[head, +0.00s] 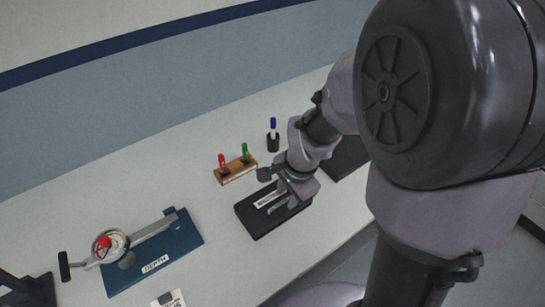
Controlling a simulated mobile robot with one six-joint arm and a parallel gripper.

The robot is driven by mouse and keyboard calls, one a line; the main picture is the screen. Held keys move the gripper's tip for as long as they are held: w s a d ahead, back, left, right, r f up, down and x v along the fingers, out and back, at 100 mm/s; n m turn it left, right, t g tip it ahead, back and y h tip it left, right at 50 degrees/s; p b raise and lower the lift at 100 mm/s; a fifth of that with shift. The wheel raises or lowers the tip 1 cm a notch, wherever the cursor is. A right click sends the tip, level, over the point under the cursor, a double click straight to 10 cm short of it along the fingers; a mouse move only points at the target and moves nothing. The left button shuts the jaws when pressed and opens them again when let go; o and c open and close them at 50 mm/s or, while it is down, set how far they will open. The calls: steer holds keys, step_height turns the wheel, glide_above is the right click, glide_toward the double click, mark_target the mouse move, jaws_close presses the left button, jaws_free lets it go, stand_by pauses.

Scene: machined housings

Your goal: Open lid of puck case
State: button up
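A flat black case (257,225) with a white label (268,199) on its top lies on the white table in the middle of the head view. It looks like the puck case, and its top looks flat, as if closed. My gripper (277,197) is over the right part of the case, at the end of my arm, which comes in from the right. The gripper hides part of the case's far and right side. I cannot tell whether the fingers touch the case or how far apart they are.
Behind the case stand a wooden block (237,173) with red and green-handled items and a black cup (273,143) with a blue-capped marker. A blue base (185,237) with a dial fixture (110,244) is at left. A white card (168,299) lies at the front.

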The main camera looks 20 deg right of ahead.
steer(key=shift+f, duration=0.45)
jaws_close()
stand_by(1.1)
